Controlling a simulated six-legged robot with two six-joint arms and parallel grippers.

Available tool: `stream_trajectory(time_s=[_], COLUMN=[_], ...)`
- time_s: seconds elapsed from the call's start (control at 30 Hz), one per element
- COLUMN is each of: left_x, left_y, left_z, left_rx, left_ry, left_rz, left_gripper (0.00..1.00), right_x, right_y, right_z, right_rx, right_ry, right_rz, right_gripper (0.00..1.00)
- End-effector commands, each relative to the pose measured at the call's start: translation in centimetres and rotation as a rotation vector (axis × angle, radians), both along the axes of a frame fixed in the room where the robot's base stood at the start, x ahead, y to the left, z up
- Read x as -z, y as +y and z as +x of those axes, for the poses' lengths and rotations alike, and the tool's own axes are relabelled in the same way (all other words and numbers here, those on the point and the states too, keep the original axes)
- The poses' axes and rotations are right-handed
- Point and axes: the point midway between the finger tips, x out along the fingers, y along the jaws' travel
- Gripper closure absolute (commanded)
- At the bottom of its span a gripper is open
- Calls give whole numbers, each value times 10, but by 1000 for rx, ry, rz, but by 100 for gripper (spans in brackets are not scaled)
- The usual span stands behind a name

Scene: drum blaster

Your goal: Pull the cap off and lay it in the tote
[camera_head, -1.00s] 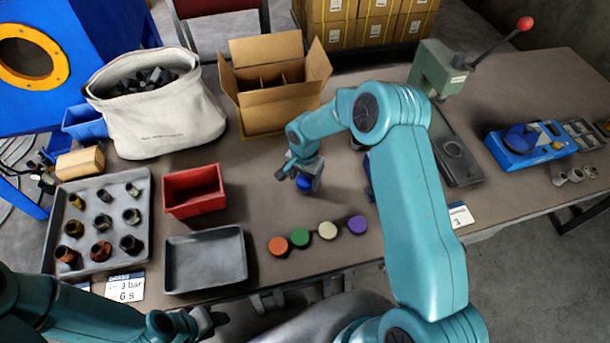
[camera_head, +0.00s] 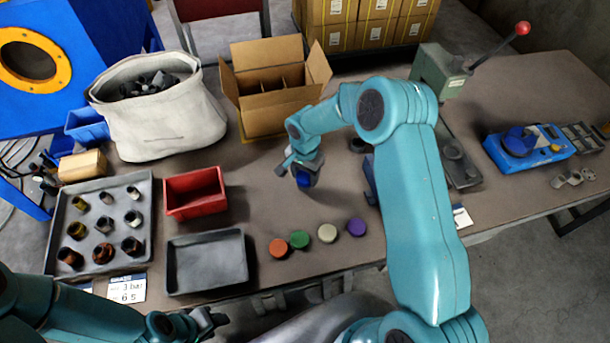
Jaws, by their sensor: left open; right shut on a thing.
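My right gripper (camera_head: 303,175) is shut on a blue cap (camera_head: 304,182) over the middle of the table, in front of the cardboard box. What is under the cap is hidden. Orange (camera_head: 278,248), green (camera_head: 299,240), white (camera_head: 327,233) and purple (camera_head: 356,227) round caps lie in a row nearer me. A red open bin (camera_head: 190,209) stands to the left of my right gripper and looks empty. I cannot tell which container is the tote. My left gripper (camera_head: 212,320) is open and empty at the table's front edge.
A grey tray (camera_head: 168,268) is empty. Another tray (camera_head: 143,238) holds several metal sleeves. A canvas bag (camera_head: 160,118) of dark parts and a cardboard box (camera_head: 262,122) stand behind. A green lever press (camera_head: 432,72) and a blue device (camera_head: 532,148) are at right.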

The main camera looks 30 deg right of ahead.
Motion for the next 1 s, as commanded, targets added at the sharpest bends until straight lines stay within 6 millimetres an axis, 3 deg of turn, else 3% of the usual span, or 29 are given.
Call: stream_trajectory(time_s=[0.6, 1.0], left_x=[-12, -12], left_y=[0, 0], left_z=[0, 0], left_rx=[0, 0], left_ry=[0, 0], left_rz=[0, 0], left_gripper=[57, 57], right_x=[-35, -40], right_y=[0, 0], right_z=[0, 0], right_rx=[0, 0], right_ry=[0, 0], right_rz=[0, 0], right_gripper=[76, 76])
